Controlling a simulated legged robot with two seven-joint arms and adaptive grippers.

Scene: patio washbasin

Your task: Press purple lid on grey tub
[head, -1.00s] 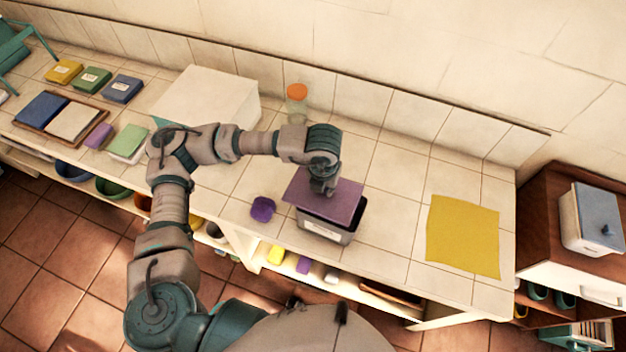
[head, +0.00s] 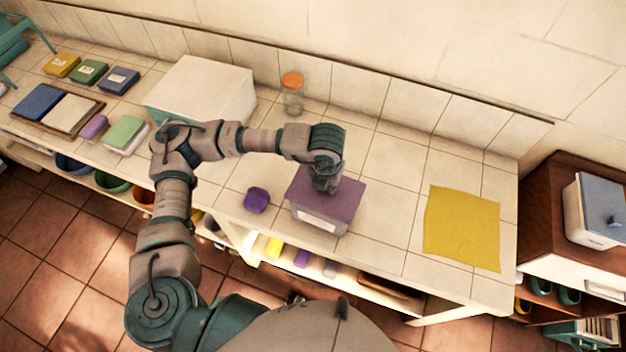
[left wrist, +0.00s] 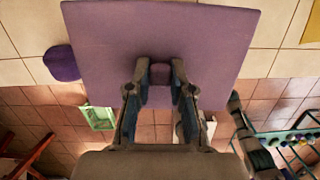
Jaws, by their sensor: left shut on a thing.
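The purple lid (head: 338,207) lies on top of the grey tub (head: 320,223), which stands on the tiled counter with a pale label on its front. In the head view the lid looks level and meets the tub's rim, with no dark gap showing. My left gripper (head: 326,188) is above the lid, shut on its small knob. In the left wrist view the lid (left wrist: 160,35) fills the upper middle, and both fingers of the left gripper (left wrist: 160,80) close on the knob (left wrist: 160,73). The tub is hidden under the lid there. My right gripper is not in view.
A purple lump (head: 256,200) lies just left of the tub. A yellow cloth (head: 462,228) lies to the right, with bare tiles between. A jar with an orange lid (head: 292,93) and a large white box (head: 203,90) stand behind. The counter's front edge is close.

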